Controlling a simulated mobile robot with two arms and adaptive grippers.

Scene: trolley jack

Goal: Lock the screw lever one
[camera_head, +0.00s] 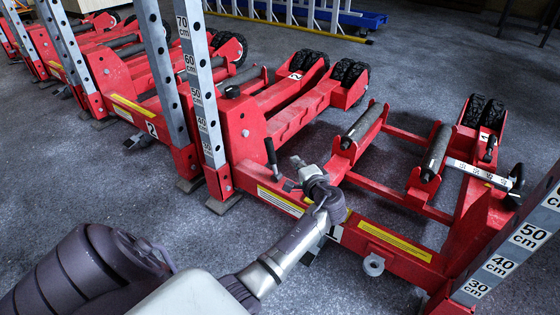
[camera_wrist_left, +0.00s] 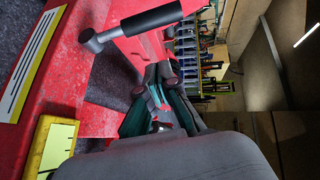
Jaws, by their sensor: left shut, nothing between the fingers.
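A screw lever with a black cylindrical handle (camera_head: 271,152) stands roughly upright, slightly tilted, on the near red beam of the trolley jack (camera_head: 385,236). In the left wrist view the lever's black handle (camera_wrist_left: 152,19) slants up from a grey metal pivot at the top of the picture. My left gripper (camera_head: 292,173) is just right of the lever and above the beam. Its dark fingers (camera_wrist_left: 158,94) are shut and empty, below the handle in the wrist view and apart from it. My right gripper is in neither view.
A grey post with a centimetre scale (camera_head: 200,90) rises left of the lever. Another scaled post (camera_head: 520,245) is at the right. Grey rollers (camera_head: 362,124) lie across the frame behind my gripper. Further red jacks (camera_head: 115,60) fill the left.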

